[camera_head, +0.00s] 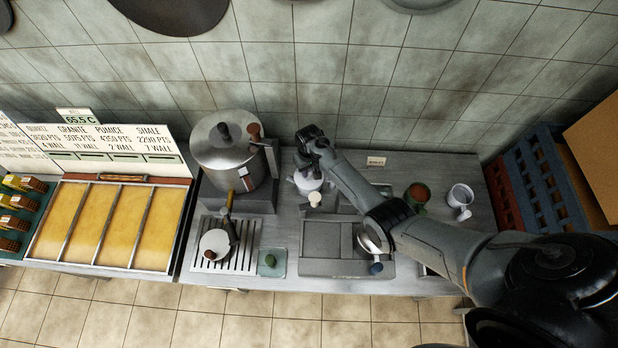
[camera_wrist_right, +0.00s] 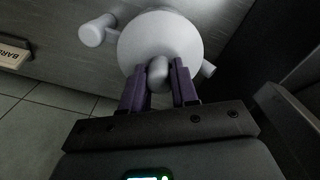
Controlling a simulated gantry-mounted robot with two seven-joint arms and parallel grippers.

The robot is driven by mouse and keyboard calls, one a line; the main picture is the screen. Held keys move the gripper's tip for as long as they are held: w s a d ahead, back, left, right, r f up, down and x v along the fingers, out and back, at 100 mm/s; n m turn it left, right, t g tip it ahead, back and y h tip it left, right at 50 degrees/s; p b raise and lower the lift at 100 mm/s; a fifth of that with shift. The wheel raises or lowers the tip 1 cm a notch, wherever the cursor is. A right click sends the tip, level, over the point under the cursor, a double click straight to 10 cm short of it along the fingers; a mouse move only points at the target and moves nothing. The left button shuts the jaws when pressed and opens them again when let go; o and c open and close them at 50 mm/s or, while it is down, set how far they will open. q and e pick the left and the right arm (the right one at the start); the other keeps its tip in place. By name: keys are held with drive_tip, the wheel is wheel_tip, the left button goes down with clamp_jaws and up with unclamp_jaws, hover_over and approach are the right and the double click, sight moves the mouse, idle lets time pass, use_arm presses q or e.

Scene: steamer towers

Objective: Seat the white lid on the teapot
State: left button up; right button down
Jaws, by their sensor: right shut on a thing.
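My right gripper (camera_head: 306,150) reaches in from the right and points down over the white teapot (camera_head: 306,184) at the back of the counter. In the right wrist view the purple fingers (camera_wrist_right: 158,80) are shut on the pale knob (camera_wrist_right: 158,72) of the round white lid (camera_wrist_right: 160,38). A white stub with a rounded end (camera_wrist_right: 94,31) sticks out to the left and a smaller one (camera_wrist_right: 208,70) to the right. The lid lies over the teapot's mouth area. Whether it touches the rim or hovers above it cannot be told. My left gripper is out of view.
A large steel pot (camera_head: 222,165) stands left of the teapot. Blue crates (camera_head: 545,180) stand right.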

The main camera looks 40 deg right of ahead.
drive_tip(key=c, duration=0.8)
unclamp_jaws()
wheel_tip(320, 180, up, 11)
drive_tip(key=shift+f, duration=0.15)
idle(0.3)
